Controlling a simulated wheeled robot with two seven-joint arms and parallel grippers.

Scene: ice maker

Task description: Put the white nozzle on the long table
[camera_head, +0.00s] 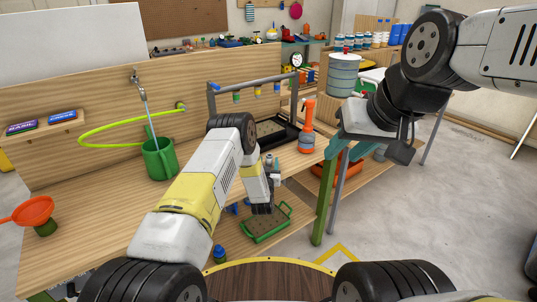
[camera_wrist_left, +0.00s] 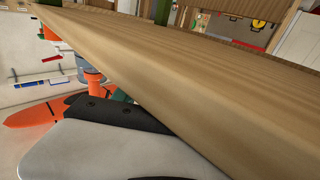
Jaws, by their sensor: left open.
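The long wooden table (camera_head: 105,205) runs across the head view, and its edge (camera_wrist_left: 190,85) fills much of the left wrist view. I cannot pick out a white nozzle in either view. Several small nozzle-like pieces, some with blue or green parts, hang on a grey rack (camera_head: 245,84) at the back of the table. My left gripper (camera_head: 262,207) points down beside the table's front edge, above a green tray, and is open. I see nothing held in it, though the arm partly covers it. My right gripper (camera_head: 385,140) hangs past the table's right end; its fingers are unclear.
A green tray (camera_head: 267,222) lies below the tabletop. The floor (camera_head: 440,215) at right is clear.

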